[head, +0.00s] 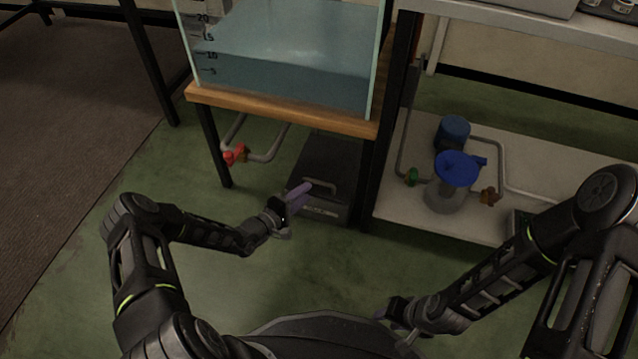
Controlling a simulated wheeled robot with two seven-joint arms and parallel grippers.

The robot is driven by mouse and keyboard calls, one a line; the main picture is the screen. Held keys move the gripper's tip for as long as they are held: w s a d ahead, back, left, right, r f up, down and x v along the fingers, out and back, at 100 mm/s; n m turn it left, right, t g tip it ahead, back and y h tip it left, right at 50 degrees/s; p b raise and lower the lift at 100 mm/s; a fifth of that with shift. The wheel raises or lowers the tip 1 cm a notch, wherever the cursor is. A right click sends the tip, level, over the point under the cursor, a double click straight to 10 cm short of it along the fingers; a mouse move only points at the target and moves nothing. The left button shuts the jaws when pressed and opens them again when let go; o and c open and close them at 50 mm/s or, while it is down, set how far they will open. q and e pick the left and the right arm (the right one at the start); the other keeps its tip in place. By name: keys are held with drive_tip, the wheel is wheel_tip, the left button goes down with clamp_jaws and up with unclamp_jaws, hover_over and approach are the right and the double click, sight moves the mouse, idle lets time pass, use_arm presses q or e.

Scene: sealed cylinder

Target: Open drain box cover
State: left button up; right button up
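The drain box (328,158) is a dark grey box on the green floor under the water tank's wooden stand. Its dark cover carries a grey handle (321,186) near the front edge, and a pale label shows on the front face. My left gripper (299,195) is at the box's front left, its purplish fingers beside the handle. I cannot tell whether they touch the handle or how far apart they are. My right gripper (397,318) is low at the bottom of the view, away from the box; its finger opening is too small and dark to judge.
A glass tank (285,50) of water stands on a wooden-topped stand (285,110) with black legs. A pipe with a red valve (235,154) hangs beneath. At right, a pale lower shelf (400,205) holds a pump with a blue funnel (457,169). Green floor in front is clear.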

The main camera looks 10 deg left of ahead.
sight(319, 183)
use_arm(q)
drive_tip(key=b+x, duration=0.3)
drive_tip(key=x, duration=0.3)
drive_tip(key=shift+w+d+f+b, duration=0.25)
drive_tip(key=shift+b, duration=0.15)
drive_tip(key=shift+w+d, duration=0.2)
drive_tip(key=shift+w, duration=0.2)
drive_tip(key=shift+r, duration=0.1)
clamp_jaws()
idle(0.7)
